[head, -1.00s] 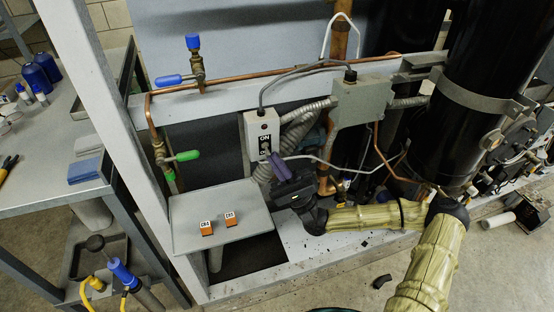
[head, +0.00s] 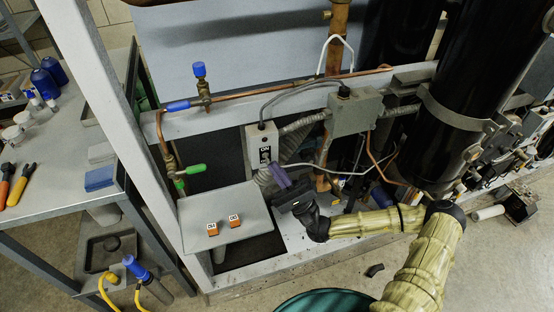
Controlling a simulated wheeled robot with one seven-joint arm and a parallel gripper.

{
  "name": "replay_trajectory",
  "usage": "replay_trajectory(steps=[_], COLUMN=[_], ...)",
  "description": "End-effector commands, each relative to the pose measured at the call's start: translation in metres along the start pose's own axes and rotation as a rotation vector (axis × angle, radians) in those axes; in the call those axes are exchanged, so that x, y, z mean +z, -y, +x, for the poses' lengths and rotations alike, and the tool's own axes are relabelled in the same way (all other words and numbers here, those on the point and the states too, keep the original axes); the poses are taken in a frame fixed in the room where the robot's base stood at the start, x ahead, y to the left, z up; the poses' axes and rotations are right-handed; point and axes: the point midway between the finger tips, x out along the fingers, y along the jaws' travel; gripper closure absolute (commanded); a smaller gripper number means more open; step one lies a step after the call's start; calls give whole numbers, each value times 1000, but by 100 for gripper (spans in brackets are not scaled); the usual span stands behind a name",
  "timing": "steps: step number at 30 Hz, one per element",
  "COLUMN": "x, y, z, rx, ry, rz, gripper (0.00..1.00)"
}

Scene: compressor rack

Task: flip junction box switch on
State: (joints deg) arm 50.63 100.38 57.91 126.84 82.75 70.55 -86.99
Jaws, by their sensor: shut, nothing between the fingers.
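The junction box with the switch is a narrow pale grey box (head: 252,150) on the rack's lower rail. Its black front label reads ON at the top. The lower part of the label and the switch lever are too small and too close to my fingers to make out, so I cannot tell the lever's position. My gripper (head: 277,173), with purple fingers and a dark body, is shut and empty. Its fingertips are just right of the box's lower front. I cannot tell whether they touch it.
A larger grey box (head: 352,116) with conduits stands to the right. Copper pipes and a green-handled valve (head: 195,169) are to the left. A grey shelf (head: 200,212) below carries two orange blocks (head: 234,220). A dark green round container (head: 325,300) stands at the front.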

Motion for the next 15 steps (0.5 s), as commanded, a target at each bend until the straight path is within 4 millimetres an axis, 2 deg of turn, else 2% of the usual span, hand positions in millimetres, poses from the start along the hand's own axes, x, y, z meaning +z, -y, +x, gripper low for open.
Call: replay_trajectory(steps=[1, 15], x=[5, 11], y=[6, 13], z=[8, 9], rx=[7, 87], ry=[-17, -180], rz=[10, 89], gripper=[100, 100])
